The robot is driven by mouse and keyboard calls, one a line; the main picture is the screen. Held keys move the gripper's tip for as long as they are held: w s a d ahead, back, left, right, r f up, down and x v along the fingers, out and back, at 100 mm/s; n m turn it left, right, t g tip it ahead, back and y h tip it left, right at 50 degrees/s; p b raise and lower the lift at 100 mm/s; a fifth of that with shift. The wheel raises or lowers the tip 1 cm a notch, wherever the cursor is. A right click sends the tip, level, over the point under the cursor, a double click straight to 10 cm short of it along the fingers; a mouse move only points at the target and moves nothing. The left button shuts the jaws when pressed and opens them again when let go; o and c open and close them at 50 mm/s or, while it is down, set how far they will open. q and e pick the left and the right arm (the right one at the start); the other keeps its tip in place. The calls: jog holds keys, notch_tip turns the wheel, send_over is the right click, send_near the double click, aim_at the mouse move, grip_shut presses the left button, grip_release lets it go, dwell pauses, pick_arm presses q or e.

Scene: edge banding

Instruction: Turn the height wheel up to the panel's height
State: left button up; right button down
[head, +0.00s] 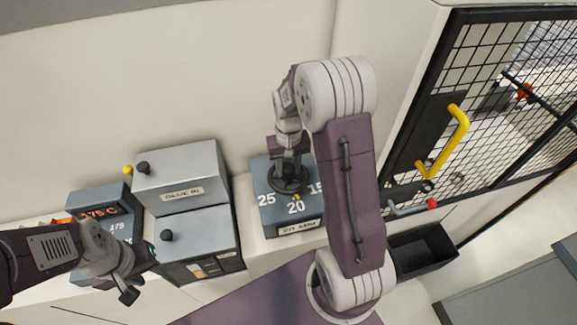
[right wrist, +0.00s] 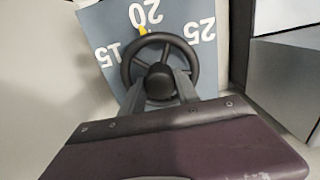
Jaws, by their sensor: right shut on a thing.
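The dark height wheel (head: 289,183) sits on a blue-grey box face (head: 268,222) marked 25, 20 and 15. A small yellow pointer (head: 296,197) at the wheel's rim points at about 20. A plate (head: 299,227) below reads something like 20 MM, too small to be sure. In the right wrist view the wheel (right wrist: 128,62) shows whole, its yellow pointer (right wrist: 142,31) by the 20. My right gripper (head: 288,160) comes down over the wheel and is shut on its hub; its fingers (right wrist: 163,84) hide part of it. My left gripper (head: 140,278) hangs at lower left, away from the wheel.
Two stacked grey boxes (head: 183,178) with dark knobs, the upper labelled GLUE IN, stand left of the wheel. A display box (head: 98,197) reads about 175 C. A mesh door (head: 500,100) with a yellow handle (head: 455,140) and a black bin (head: 424,252) are at right.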

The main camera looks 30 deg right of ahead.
jog(key=m, duration=0.3)
jog(key=shift+w+r+m+p, duration=0.1)
jog(key=shift+m+p, duration=0.2)
jog(key=m, duration=0.3)
jog(key=shift+m, duration=0.3)
jog(key=m+p, duration=0.1)
jog(key=m, duration=0.5)
jog(key=shift+d, duration=0.1)
jog(key=shift+m, duration=0.3)
jog(key=c, duration=0.9)
grip_release()
jog(key=shift+d, duration=0.1)
